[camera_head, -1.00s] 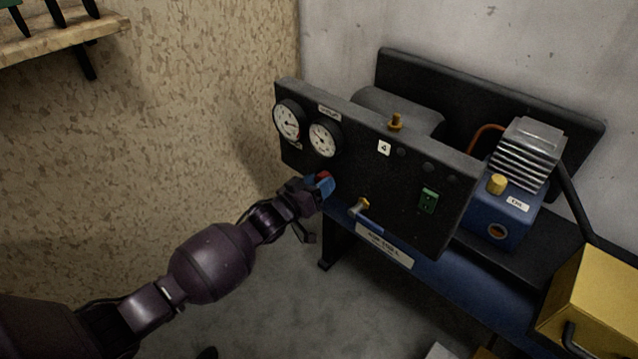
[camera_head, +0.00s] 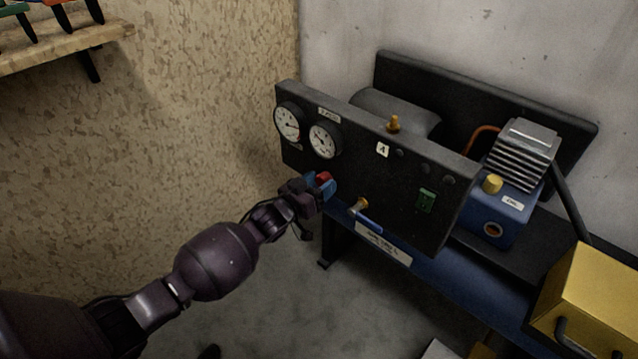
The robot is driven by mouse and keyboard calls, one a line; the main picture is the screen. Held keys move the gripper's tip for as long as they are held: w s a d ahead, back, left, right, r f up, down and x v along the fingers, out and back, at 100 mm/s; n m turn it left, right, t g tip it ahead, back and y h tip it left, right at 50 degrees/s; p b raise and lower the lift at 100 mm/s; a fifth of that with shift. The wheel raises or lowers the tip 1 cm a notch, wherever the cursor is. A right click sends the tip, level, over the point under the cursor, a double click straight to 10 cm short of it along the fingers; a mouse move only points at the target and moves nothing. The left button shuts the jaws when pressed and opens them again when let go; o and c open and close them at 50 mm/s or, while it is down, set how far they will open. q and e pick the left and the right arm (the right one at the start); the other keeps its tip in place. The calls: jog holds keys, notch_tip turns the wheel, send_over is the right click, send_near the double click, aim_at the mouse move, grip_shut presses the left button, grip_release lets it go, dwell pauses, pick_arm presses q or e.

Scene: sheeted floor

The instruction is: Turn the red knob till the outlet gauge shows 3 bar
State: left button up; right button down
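The red knob (camera_head: 323,176) sits low on the left part of the dark compressor panel (camera_head: 390,185), below two round white gauges. The left gauge (camera_head: 288,121) and the right gauge (camera_head: 323,141) are small, and I cannot read their values or tell which is the outlet one. My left gripper (camera_head: 318,187) is at the knob, and a blue part beside the red partly covers it. The wrist hides the fingers, so I cannot tell whether they grip the knob. My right gripper is not in view.
A brass valve (camera_head: 358,205) with a blue lever is right of the knob. A green switch (camera_head: 426,200) is farther right. A blue compressor (camera_head: 505,212) and a yellow box (camera_head: 592,300) stand at the right. A wooden shelf (camera_head: 60,48) is at the upper left.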

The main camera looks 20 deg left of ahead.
pick_arm(q)
jog(key=shift+o, duration=0.6)
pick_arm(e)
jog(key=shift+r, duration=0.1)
pick_arm(q)
jog(key=shift+s+a+r, duration=0.1)
jog(key=shift+s+a, duration=0.1)
jog(key=shift+s, duration=0.3)
jog(key=p+v, duration=0.2)
jog(key=v, duration=0.7)
jog(key=shift+s+p, duration=0.35)
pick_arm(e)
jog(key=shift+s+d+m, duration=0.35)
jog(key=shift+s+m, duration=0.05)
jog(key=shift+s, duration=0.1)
pick_arm(q)
jog(key=shift+a, duration=0.1)
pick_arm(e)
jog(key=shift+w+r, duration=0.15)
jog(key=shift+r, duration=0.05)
